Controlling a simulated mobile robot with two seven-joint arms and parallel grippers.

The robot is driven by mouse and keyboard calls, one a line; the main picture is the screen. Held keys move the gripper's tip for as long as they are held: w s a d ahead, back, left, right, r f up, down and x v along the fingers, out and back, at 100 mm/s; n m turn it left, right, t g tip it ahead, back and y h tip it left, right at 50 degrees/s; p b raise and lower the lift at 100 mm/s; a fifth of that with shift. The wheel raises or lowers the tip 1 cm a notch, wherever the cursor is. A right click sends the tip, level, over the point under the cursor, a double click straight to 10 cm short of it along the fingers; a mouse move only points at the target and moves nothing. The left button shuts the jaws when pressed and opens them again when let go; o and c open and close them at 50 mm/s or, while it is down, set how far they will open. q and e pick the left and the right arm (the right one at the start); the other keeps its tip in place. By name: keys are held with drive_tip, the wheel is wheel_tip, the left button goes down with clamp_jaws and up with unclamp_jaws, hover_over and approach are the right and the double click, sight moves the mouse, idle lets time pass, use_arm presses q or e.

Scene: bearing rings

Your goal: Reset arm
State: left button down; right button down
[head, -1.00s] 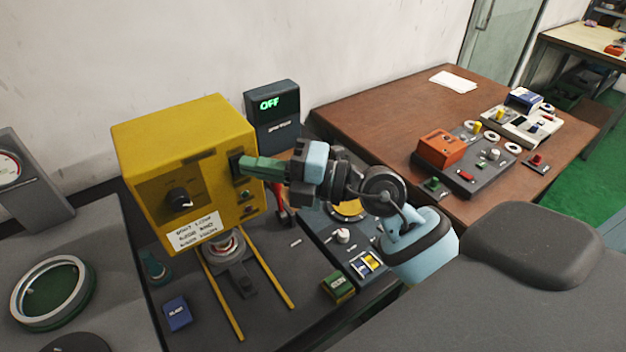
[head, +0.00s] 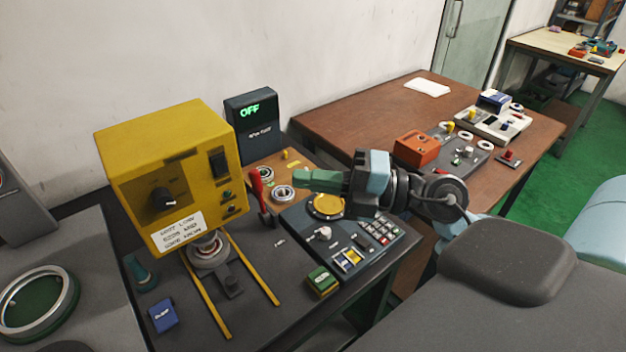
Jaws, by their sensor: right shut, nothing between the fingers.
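My right gripper (head: 298,180) is shut and empty, with its green fingers pointing left. It hangs above the dark control panel (head: 352,262) and is apart from the yellow machine (head: 165,140). The machine has a black rocker switch (head: 218,162), a dark knob (head: 163,200) and a paper label on its front. The display (head: 251,125) behind it reads OFF in green. A bearing ring (head: 209,250) sits under the machine, between two yellow rails. My left gripper is out of view.
A red-handled lever (head: 261,188) and another ring (head: 283,194) stand near my fingertips. A green box (head: 322,281) and a blue box (head: 163,316) lie at the front. The brown table (head: 340,118) carries an orange box (head: 416,149) and more panels.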

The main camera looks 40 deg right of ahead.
drive_tip(key=shift+d, duration=0.25)
idle(0.4)
